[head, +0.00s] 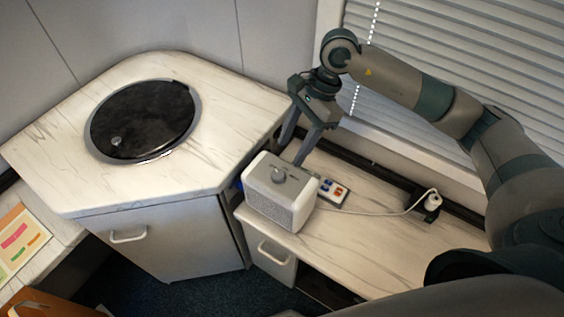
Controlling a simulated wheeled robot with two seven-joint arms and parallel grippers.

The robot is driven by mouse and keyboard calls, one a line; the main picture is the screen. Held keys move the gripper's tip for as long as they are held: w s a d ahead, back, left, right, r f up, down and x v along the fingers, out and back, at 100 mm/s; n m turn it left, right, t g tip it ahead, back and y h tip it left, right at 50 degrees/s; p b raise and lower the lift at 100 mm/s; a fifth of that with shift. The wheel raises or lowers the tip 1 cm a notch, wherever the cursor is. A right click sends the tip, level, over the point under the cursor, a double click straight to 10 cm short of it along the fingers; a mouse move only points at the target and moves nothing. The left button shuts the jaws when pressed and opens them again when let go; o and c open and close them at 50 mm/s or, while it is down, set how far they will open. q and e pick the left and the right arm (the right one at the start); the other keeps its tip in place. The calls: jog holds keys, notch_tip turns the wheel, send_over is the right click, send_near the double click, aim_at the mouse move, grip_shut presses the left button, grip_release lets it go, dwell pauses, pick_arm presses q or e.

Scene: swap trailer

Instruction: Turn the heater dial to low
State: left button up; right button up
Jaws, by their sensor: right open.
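The heater (281,193) is a small white and grey box with a grille front, standing on the lower wooden counter near its left end. Its dial (279,174) is a round grey knob on the top face; its setting marks are too small to read. My right gripper (292,154) is open and empty, pointing down just behind and above the heater, with its fingers apart from the dial. My left gripper is not in view.
A power strip (331,191) with coloured switches lies right of the heater. A white cord (385,214) runs to a plug (432,200) by the wall. The higher counter (190,186) with a round black lid (143,118) stands left. Window blinds (470,50) are behind my arm. The lower counter's front right is clear.

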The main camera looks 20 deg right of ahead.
aim_at(280, 173)
jog(key=p+x, duration=0.2)
jog(key=x, duration=0.4)
jog(key=shift+s+a+f, duration=0.1)
jog(key=shift+a+f, duration=0.1)
jog(key=shift+f, duration=0.1)
jog(key=shift+a+f, duration=0.25)
jog(key=shift+f, duration=0.45)
jog(key=c, duration=1.1)
